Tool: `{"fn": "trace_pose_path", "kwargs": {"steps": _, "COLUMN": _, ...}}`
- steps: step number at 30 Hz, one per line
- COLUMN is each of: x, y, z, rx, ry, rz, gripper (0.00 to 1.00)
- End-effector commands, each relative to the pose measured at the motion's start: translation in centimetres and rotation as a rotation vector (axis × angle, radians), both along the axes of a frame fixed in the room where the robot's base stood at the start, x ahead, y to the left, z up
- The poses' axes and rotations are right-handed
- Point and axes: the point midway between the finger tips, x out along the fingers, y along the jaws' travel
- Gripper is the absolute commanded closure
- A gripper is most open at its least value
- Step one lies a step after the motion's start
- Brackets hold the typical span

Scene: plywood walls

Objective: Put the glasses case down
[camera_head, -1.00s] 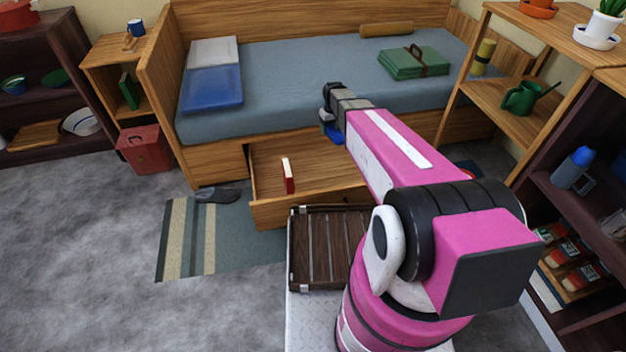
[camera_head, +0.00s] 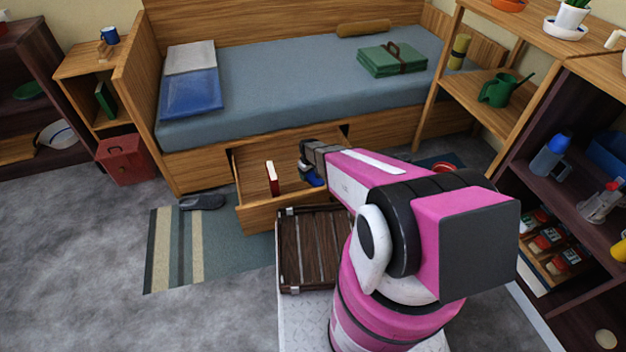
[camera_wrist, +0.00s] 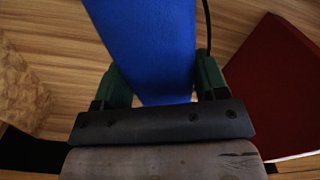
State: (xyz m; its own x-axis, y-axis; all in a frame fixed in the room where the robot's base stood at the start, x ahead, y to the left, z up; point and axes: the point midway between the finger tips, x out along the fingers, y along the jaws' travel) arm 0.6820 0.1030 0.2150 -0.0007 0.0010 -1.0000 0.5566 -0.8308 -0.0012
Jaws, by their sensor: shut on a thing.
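My gripper (camera_head: 307,168) is over the right part of the open drawer (camera_head: 253,217) under the bed. In the wrist view its two green fingers (camera_wrist: 162,80) are shut on the blue glasses case (camera_wrist: 148,35), one on each side. The case (camera_head: 313,180) shows only as a small blue patch below the gripper in the head view. Wooden boards lie beneath it in the wrist view. I cannot tell whether the case touches the drawer floor.
A red book (camera_head: 272,178) stands in the drawer, left of my gripper; a dark red surface (camera_wrist: 275,85) shows at right in the wrist view. A tan thing (camera_wrist: 20,85) is at its left. A slatted brown rack (camera_head: 315,250) sits before the drawer. The bed (camera_head: 285,85) is behind.

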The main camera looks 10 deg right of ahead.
Motion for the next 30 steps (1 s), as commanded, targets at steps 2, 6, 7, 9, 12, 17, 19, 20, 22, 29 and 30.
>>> {"fn": "trace_pose_path", "kwargs": {"steps": 2, "x": 1.1, "y": -1.5, "z": -1.2, "rx": 0.000, "ry": 0.000, "rz": -0.005, "gripper": 0.59}}
{"fn": "trace_pose_path", "kwargs": {"steps": 6, "x": 2.5, "y": -4.0, "z": -2.8, "rx": 0.000, "ry": 0.000, "rz": -0.005, "gripper": 0.59}}
{"fn": "trace_pose_path", "kwargs": {"steps": 7, "x": 2.8, "y": -4.5, "z": -3.2, "rx": 0.000, "ry": 0.000, "rz": -0.004, "gripper": 0.59}}
{"fn": "trace_pose_path", "kwargs": {"steps": 9, "x": 3.4, "y": -5.6, "z": -4.0, "rx": 0.000, "ry": 0.000, "rz": -0.004, "gripper": 0.59}}
{"fn": "trace_pose_path", "kwargs": {"steps": 12, "x": 4.2, "y": -7.0, "z": -4.9, "rx": 0.000, "ry": 0.000, "rz": -0.003, "gripper": 0.59}}
{"fn": "trace_pose_path", "kwargs": {"steps": 17, "x": 4.7, "y": -8.3, "z": -5.7, "rx": 0.000, "ry": 0.000, "rz": -0.003, "gripper": 0.59}}
{"fn": "trace_pose_path", "kwargs": {"steps": 19, "x": 4.8, "y": -8.4, "z": -5.8, "rx": 0.000, "ry": 0.000, "rz": -0.002, "gripper": 0.59}}
{"fn": "trace_pose_path", "kwargs": {"steps": 20, "x": 4.8, "y": -8.5, "z": -6.0, "rx": 0.000, "ry": 0.000, "rz": -0.001, "gripper": 0.59}}
{"fn": "trace_pose_path", "kwargs": {"steps": 22, "x": 4.8, "y": -8.5, "z": -6.5, "rx": -0.001, "ry": 0.001, "rz": -0.001, "gripper": 0.59}}
{"fn": "trace_pose_path", "kwargs": {"steps": 29, "x": 4.9, "y": -8.4, "z": -9.5, "rx": 0.000, "ry": 0.000, "rz": -0.001, "gripper": 0.59}}
{"fn": "trace_pose_path", "kwargs": {"steps": 30, "x": 4.8, "y": -8.4, "z": -9.7, "rx": 0.000, "ry": 0.000, "rz": -0.001, "gripper": 0.59}}
